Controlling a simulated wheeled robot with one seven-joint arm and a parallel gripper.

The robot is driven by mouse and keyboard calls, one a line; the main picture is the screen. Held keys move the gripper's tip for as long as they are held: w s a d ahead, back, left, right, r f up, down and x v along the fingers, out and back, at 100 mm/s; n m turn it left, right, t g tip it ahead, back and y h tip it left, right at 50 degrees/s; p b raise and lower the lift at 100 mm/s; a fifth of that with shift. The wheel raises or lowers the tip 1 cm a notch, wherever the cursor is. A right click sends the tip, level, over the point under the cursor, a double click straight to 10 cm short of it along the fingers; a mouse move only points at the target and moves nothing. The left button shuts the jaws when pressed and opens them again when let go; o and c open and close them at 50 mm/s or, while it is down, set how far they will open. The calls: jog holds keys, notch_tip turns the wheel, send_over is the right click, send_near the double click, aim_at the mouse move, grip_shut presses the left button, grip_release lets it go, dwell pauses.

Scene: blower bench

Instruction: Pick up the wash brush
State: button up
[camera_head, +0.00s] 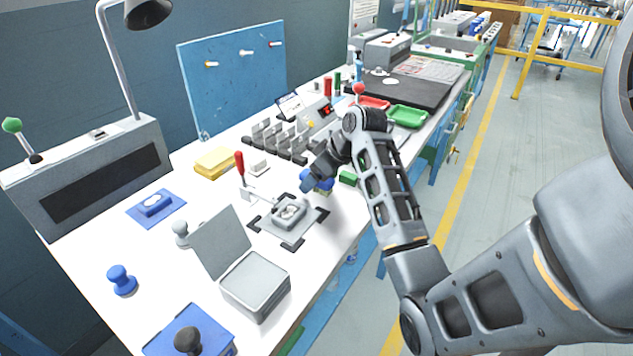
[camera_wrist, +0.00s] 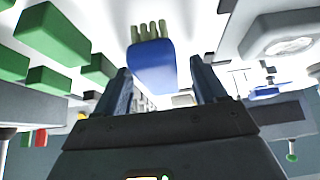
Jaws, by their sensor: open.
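The wash brush has a blue body and pale yellow-green bristles. In the wrist view the brush (camera_wrist: 152,66) lies between the two fingers of my gripper (camera_wrist: 162,82), which is open with a visible gap on the right side. Its bristles point away from the palm. I cannot tell whether the left finger touches it. In the head view my gripper (camera_head: 312,182) is low over the white bench, and the brush (camera_head: 325,184) is partly hidden by it, near the front edge.
A grey fixture with a part (camera_head: 289,214) stands just left of my gripper. A green block (camera_head: 348,178) is close on the right. Grey racks (camera_head: 280,139) stand behind. An open grey box (camera_head: 255,284) and blue-handled stamp (camera_head: 121,280) are nearer.

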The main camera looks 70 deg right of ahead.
aim_at(308, 172)
jog(key=shift+c, duration=0.5)
jog(key=c, duration=1.1)
jog(key=shift+r, duration=0.15)
jog(key=shift+r, duration=0.55)
notch_tip(308, 172, up, 3)
jog(key=shift+f, duration=0.2)
jog(key=shift+s+d+r+p, duration=0.3)
jog(key=shift+s+r, duration=0.9)
jog(key=shift+s, duration=0.7)
jog(key=shift+s+d+r+p, duration=0.15)
jog(key=shift+s+d+r, duration=0.2)
jog(key=shift+s+r, duration=1.2)
jog(key=shift+s+d+r+p, duration=0.3)
jog(key=shift+s+r, duration=0.5)
jog(key=shift+s, duration=1.5)
